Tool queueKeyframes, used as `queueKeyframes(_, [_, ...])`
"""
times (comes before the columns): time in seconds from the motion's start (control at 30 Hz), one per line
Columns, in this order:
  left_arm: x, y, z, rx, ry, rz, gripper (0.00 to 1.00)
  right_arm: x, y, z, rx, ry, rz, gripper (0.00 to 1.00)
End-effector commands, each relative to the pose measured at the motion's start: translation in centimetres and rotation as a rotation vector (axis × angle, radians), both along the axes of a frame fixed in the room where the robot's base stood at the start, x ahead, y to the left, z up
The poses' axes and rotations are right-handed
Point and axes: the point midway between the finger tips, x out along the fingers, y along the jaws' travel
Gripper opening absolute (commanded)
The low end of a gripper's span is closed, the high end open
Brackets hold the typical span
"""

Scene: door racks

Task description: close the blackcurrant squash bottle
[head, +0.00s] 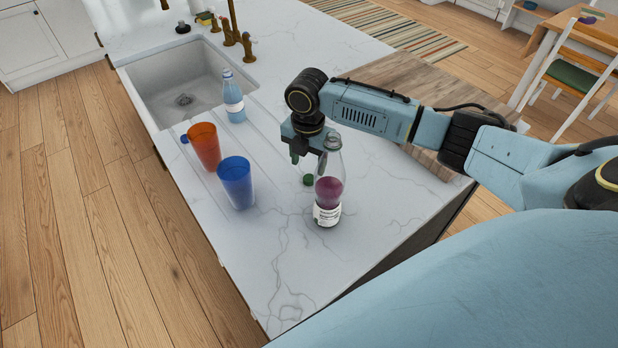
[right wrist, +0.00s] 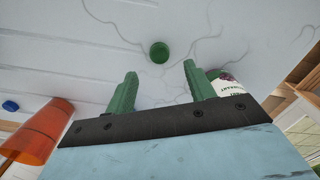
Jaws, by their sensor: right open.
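The blackcurrant squash bottle (head: 329,190) stands upright on the white marble counter, clear with purple liquid and a white label. Its mouth shows no cap. Part of its label shows at the right in the right wrist view (right wrist: 232,84), behind a finger. A green cap (head: 308,180) lies on the counter just left of the bottle; it also shows in the right wrist view (right wrist: 159,53), beyond and between the fingertips. My right gripper (head: 308,162) is open and empty above the cap, close beside the bottle. My left gripper is not in view.
An orange cup (head: 204,146) and a blue cup (head: 237,184) stand left of the bottle. A blue cap (head: 184,139) lies by the orange cup. A pale blue bottle (head: 233,100) stands near the sink (head: 184,85). The counter's front is clear.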

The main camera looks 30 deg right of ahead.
Motion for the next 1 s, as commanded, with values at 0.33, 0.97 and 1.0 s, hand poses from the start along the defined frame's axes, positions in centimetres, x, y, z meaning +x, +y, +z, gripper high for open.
queueKeyframes(0.33, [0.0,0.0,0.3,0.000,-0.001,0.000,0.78,0.1,-0.3,-4.5,-0.001,0.003,0.000,0.54])
queueKeyframes(0.97, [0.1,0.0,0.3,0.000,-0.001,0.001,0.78,0.1,-0.4,-5.1,-0.001,0.000,0.001,0.30])
queueKeyframes(1.0, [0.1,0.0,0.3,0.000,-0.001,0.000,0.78,0.1,-0.4,-5.1,-0.001,0.000,0.000,0.25])
